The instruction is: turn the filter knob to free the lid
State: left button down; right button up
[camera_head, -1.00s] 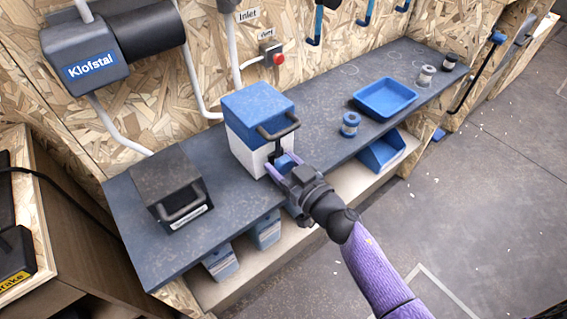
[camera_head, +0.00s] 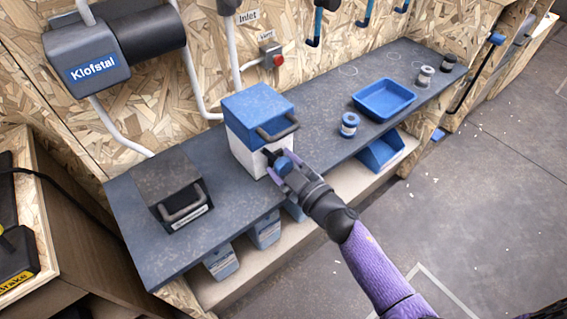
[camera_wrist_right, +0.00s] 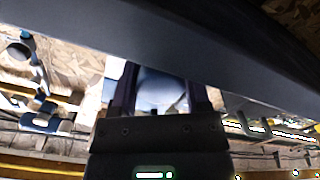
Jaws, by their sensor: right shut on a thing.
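The filter box (camera_head: 243,151) stands on the shelf, with a white body and a blue lid (camera_head: 257,103) seated on top. A dark handle (camera_head: 278,131) sticks out from the lid's front. My right gripper (camera_head: 277,166) is at the box's front face, below the handle, shut on the blue knob (camera_head: 285,164). In the right wrist view, a rounded blue-grey shape, seemingly the knob (camera_wrist_right: 158,90), sits between the two fingers. The fingers hide part of the knob. My left gripper is not in view.
A dark box with a handle (camera_head: 168,183) stands left on the shelf. To the right are a blue-and-white canister (camera_head: 349,124), a blue tray (camera_head: 384,98) and two small canisters. Blue bins (camera_head: 221,262) sit below. The shelf is clear between the two boxes.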

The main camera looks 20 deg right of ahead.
jog(key=shift+n, duration=1.9)
jog(key=n, duration=0.5)
jog(key=shift+n, duration=0.4)
jog(key=shift+n+b, duration=0.35)
jog(key=shift+n, duration=0.85)
jog(key=o, duration=1)
jog(key=shift+o, duration=1.4)
jog(key=shift+r, duration=0.1)
